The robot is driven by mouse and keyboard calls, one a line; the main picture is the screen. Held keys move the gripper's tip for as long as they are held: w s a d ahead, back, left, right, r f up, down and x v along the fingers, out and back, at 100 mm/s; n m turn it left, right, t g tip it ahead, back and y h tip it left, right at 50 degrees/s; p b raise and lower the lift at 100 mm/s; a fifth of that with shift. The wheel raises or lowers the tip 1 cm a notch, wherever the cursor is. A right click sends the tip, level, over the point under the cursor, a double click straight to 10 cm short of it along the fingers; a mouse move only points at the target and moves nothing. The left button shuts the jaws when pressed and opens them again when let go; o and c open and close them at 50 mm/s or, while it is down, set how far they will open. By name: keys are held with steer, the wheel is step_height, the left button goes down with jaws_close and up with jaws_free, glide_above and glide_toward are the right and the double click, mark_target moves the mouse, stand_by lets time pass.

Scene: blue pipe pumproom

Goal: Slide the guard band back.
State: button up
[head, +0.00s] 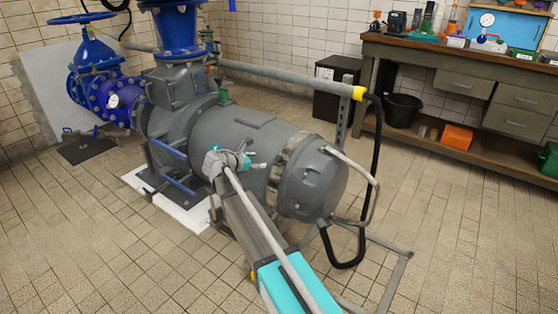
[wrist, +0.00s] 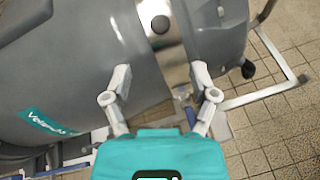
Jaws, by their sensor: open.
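The guard band (wrist: 176,62) is a shiny metal strip around the grey motor in the wrist view, with a dark round knob (wrist: 160,24) on a bright plate. My gripper (wrist: 161,75) is open and empty. Its two pale fingers stand apart on either side of the band, with the knob lying beyond the fingertips, roughly in line with the gap. I cannot tell whether the fingers touch the motor. In the head view my gripper (head: 258,164) is at the motor's near side.
The grey motor (head: 245,135) joins a pump with blue pipes (head: 103,95). A workbench (head: 460,65) lines the back wall.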

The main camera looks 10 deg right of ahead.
mark_target(278, 158)
steer(key=b+x, duration=0.4)
steer(key=x, duration=0.8)
steer(key=shift+d, duration=0.1)
jaws_close()
